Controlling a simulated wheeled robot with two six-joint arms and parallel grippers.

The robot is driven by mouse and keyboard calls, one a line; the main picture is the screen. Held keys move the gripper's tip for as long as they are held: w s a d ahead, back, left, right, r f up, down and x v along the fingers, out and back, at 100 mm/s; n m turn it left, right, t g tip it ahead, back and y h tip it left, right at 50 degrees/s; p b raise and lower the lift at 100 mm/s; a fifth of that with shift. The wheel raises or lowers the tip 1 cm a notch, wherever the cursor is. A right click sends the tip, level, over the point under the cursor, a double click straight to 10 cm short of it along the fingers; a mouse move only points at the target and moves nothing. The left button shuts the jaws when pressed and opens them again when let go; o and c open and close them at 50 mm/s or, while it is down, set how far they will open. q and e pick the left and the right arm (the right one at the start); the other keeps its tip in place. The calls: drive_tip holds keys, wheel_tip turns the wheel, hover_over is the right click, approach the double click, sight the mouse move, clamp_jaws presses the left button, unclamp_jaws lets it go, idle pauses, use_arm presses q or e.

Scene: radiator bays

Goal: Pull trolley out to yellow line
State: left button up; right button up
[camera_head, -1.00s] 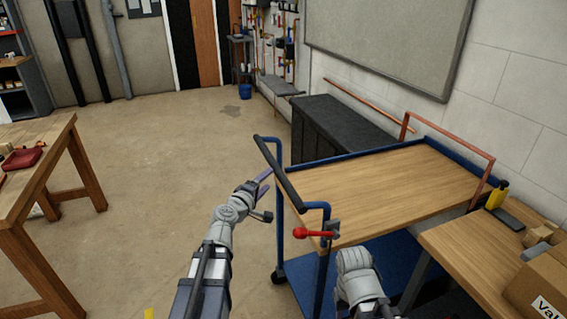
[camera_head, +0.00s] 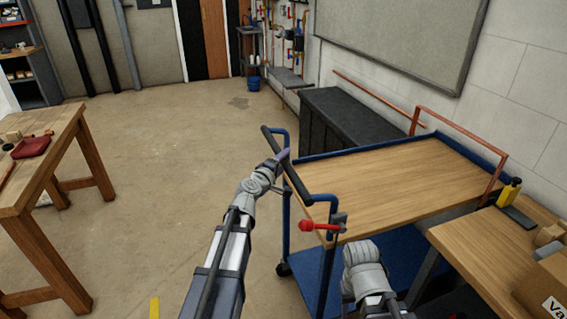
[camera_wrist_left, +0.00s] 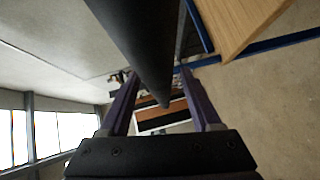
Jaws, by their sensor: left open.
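The trolley (camera_head: 400,185) has a wooden top, a blue frame and a lower blue shelf. Its dark push handle (camera_head: 286,165) is at its left end, with a red-knobbed lever (camera_head: 320,226) below. My left gripper (camera_head: 283,156) is at the handle. In the left wrist view, the open fingers (camera_wrist_left: 157,100) stand either side of the dark handle bar (camera_wrist_left: 145,45); contact cannot be told. My right arm shows beside the trolley's near corner, but its fingers cannot be made out. A short piece of the yellow line (camera_head: 154,307) shows on the floor at the bottom.
A wooden workbench (camera_head: 40,160) stands at the left. Another wooden bench (camera_head: 490,255) with a cardboard box (camera_head: 545,285) is close to the trolley's right side. A black cabinet (camera_head: 350,125) stands behind the trolley. The floor (camera_head: 160,190) left of the trolley is clear.

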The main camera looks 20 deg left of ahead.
use_arm(q)
drive_tip(key=shift+c, duration=0.2)
clamp_jaws()
idle(0.3)
idle(0.9)
